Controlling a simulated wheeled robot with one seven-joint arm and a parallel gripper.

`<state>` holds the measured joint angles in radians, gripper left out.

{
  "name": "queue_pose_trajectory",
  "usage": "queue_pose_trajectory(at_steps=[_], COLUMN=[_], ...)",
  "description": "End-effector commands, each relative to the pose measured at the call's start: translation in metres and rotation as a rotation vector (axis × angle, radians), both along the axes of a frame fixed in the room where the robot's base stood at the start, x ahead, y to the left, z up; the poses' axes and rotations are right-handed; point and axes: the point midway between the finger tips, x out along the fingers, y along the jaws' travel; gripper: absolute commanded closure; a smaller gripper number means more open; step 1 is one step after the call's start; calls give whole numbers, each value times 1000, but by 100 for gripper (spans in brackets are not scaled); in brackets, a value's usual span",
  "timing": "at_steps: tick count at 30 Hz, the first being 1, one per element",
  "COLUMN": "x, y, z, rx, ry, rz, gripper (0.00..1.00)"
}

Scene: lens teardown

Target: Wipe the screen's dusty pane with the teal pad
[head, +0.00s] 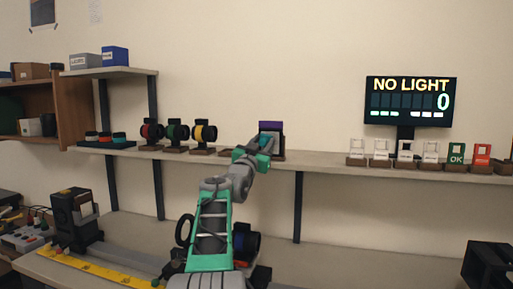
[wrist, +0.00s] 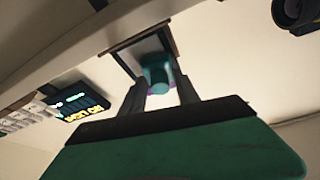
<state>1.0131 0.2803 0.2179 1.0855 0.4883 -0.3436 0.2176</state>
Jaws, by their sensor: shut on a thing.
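The small screen (head: 271,127) with a purple top stands on the long wall shelf, right behind my gripper (head: 256,155). Dust on the pane cannot be made out.
Red, green and yellow ringed lenses (head: 178,133) stand on the shelf to the left. A display reading NO LIGHT (head: 408,101) and several small framed cards (head: 405,150) are to the right. A yellow ruler strip (head: 95,270) lies on the lower bench.

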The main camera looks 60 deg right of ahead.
Motion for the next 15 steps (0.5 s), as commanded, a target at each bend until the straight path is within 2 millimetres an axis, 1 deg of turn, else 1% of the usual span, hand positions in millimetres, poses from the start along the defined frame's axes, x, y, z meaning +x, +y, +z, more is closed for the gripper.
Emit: queue_pose_trajectory(at_steps=[1,2,8,10,15], x=[-7,-9,-16,-21,-39], y=[-1,-1,-2,-3,-5], z=[-5,-4,-3,-3,-4], rx=[2,2,2,2,1], ry=[1,1,1,1,0], rz=[-3,-2,-1,-1,-1], gripper=[100,100,100,100,100])
